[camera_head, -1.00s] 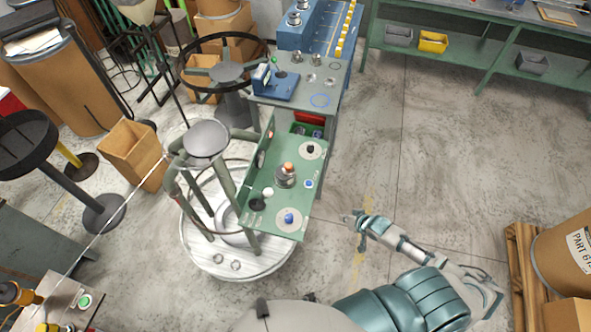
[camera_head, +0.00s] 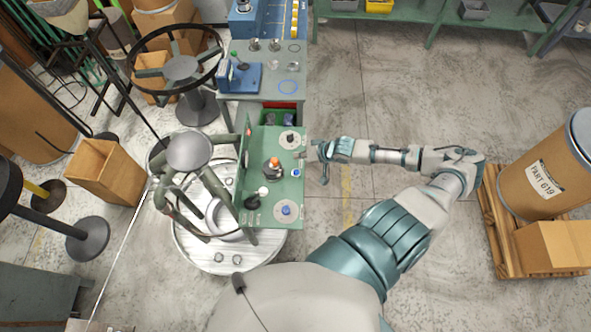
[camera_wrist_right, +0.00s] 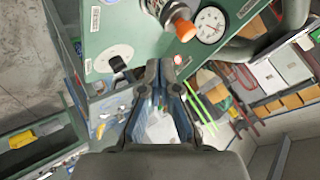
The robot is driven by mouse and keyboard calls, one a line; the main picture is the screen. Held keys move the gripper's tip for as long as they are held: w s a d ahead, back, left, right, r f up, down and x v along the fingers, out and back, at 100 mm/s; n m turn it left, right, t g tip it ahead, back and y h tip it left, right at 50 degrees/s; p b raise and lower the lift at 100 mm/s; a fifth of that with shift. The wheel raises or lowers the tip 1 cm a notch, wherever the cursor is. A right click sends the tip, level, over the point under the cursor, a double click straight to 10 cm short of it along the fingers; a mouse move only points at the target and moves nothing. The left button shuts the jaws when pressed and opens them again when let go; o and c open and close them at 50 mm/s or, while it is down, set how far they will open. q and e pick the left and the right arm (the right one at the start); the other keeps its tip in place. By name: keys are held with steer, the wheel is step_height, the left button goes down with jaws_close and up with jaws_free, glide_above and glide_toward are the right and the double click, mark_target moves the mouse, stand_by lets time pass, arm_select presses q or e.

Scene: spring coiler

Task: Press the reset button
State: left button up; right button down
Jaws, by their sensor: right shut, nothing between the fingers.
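The green control panel (camera_head: 270,145) carries several knobs and buttons; its labels are too small to read, so I cannot tell which is reset. A small blue button (camera_head: 296,173) sits near its right edge, between a black knob (camera_head: 290,138) and a blue knob (camera_head: 287,210) on pale dials. An orange-topped knob (camera_head: 274,162) stands mid-panel. My right gripper (camera_head: 317,160) is shut and empty, just beside the panel's right edge. In the right wrist view its fingers (camera_wrist_right: 166,82) point past the black knob (camera_wrist_right: 118,63) and the orange knob (camera_wrist_right: 184,27). My left gripper is out of view.
A grey bench top with a blue device (camera_head: 240,77) stands behind the panel. A stool-like reel (camera_head: 189,152) on a round white base (camera_head: 207,255) is at its left. A pallet (camera_head: 497,225) with a drum (camera_head: 548,170) stands far right. The floor between is clear.

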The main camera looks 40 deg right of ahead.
mark_target(298, 173)
step_height(298, 173, down, 8)
steer(key=b, duration=0.6)
steer(key=shift+w+a+r+b, duration=0.1)
steer(key=shift+r+b, duration=0.05)
steer(key=shift+b, duration=0.15)
steer(key=shift+f, duration=0.55)
steer(key=shift+a+r, duration=0.15)
steer(key=shift+a, duration=0.3)
steer(key=shift+d, duration=0.4)
steer(key=shift+a, duration=0.3)
steer(key=shift+d+f, duration=0.3)
steer(key=shift+f, duration=0.15)
